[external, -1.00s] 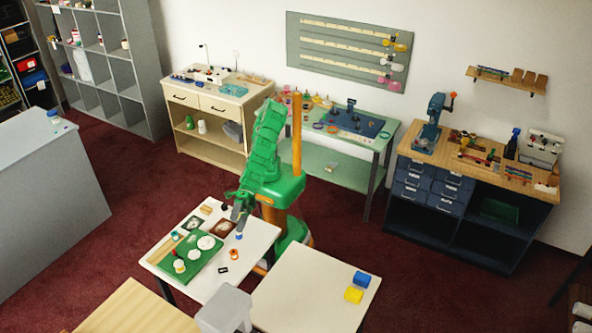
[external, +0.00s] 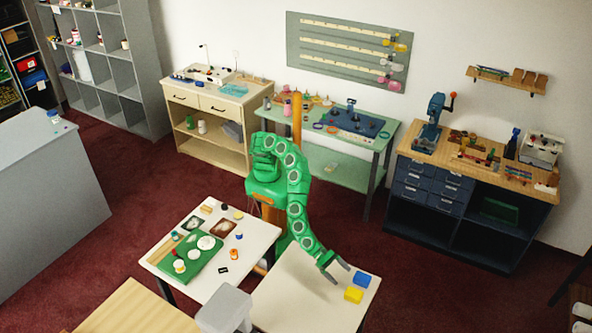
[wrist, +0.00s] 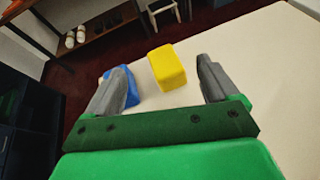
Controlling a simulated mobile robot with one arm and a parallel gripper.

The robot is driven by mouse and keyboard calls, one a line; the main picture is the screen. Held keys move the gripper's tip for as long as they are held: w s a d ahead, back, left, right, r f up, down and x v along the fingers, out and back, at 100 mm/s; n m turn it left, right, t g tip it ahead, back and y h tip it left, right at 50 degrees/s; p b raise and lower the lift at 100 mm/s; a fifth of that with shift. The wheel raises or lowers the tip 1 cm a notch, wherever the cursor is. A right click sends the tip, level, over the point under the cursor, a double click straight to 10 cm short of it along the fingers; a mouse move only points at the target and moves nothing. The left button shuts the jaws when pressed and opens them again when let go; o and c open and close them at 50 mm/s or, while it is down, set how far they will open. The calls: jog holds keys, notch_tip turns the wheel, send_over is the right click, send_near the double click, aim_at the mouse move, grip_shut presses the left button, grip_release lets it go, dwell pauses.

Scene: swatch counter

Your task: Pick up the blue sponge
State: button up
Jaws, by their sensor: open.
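The blue sponge (external: 361,279) lies on the white table at the right, near its far right edge. In the wrist view the blue sponge (wrist: 131,90) is partly hidden behind the left finger. A yellow sponge (external: 353,295) lies just in front of it; in the wrist view this yellow block (wrist: 167,67) shows between the fingers, beyond the tips. My gripper (external: 338,272) is open and empty, to the left of the two sponges and above the table. In the wrist view my gripper (wrist: 163,76) has its grey fingers spread wide.
The white table (external: 290,300) is otherwise bare. A second white table (external: 200,285) to the left holds a green board (external: 192,270) and several small items. A grey bin (external: 224,308) stands in front, between the tables.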

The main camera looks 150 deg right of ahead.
aim_at(358, 274)
jog(key=s+f+n+g, duration=0.1)
jog(key=s, duration=0.1)
jog(key=s+a+f+n+g, duration=0.1)
jog(key=s+f, duration=0.1)
jog(key=s, duration=0.1)
jog(key=s+a+f+n, duration=0.1)
jog(key=s+f, duration=0.1)
jog(key=shift+s+f+g, duration=0.25)
jog(key=shift+s+g, duration=0.05)
jog(key=shift+g, duration=0.1)
jog(key=shift+s+a+f, duration=0.1)
jog(key=shift+a+f, duration=0.05)
jog(key=shift+a, duration=0.35)
jog(key=shift+a+f, duration=0.35)
jog(key=shift+a, duration=0.3)
jog(key=shift+s+x, duration=0.2)
jog(key=shift+x, duration=0.7)
jog(key=shift+s+x, duration=0.15)
jog(key=shift+x, duration=0.8)
jog(key=shift+w+a+f, duration=0.1)
jog(key=shift+a+f, duration=0.1)
jog(key=shift+a, duration=0.5)
jog(key=c, duration=1)
jog(key=shift+c, duration=0.2)
jog(key=shift+r, duration=0.1)
